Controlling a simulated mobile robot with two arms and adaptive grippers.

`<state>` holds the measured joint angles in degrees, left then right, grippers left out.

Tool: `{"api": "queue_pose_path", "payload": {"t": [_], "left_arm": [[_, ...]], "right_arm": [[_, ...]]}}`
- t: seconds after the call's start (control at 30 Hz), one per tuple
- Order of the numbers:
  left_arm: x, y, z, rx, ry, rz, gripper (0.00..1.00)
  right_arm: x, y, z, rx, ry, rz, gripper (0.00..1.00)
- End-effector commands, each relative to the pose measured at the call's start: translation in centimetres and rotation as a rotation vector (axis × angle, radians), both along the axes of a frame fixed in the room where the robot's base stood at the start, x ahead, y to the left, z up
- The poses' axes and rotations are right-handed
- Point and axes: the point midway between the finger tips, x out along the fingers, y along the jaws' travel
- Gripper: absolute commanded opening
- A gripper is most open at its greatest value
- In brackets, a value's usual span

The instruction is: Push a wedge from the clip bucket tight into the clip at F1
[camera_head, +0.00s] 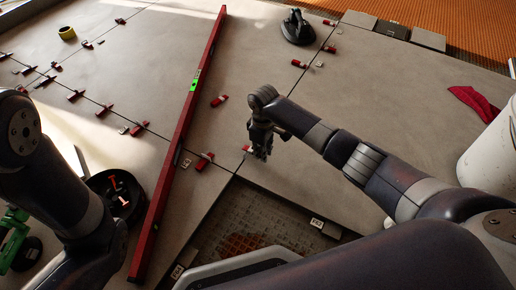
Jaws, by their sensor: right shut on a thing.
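My right gripper (261,153) reaches in from the right and points down at the tile seam, just beyond the open unlaid patch. It is shut on a wedge. A small bit of red (247,148) shows at its left side, and the rest is hidden by the fingers. I cannot tell how far the wedge sits in the clip under the gripper. The black round bucket (92,184) with a few red pieces in it stands at the left, partly behind my left arm. My left gripper is out of view.
A long red level (169,180) lies across the tiles. Red wedges in clips stand along the seams, such as one (204,161) left of my right gripper.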

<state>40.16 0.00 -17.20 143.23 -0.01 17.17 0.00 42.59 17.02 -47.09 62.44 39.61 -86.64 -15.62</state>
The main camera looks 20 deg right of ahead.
Motion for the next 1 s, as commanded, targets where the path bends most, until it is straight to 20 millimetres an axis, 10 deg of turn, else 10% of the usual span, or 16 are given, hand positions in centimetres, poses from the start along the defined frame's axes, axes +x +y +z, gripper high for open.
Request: {"api": "queue_pose_path", "payload": {"t": [1.0], "left_arm": [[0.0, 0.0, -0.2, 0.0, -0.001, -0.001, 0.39]], "right_arm": [[-1.9, -1.7, -3.7, 0.002, 0.001, 0.002, 0.07]]}}
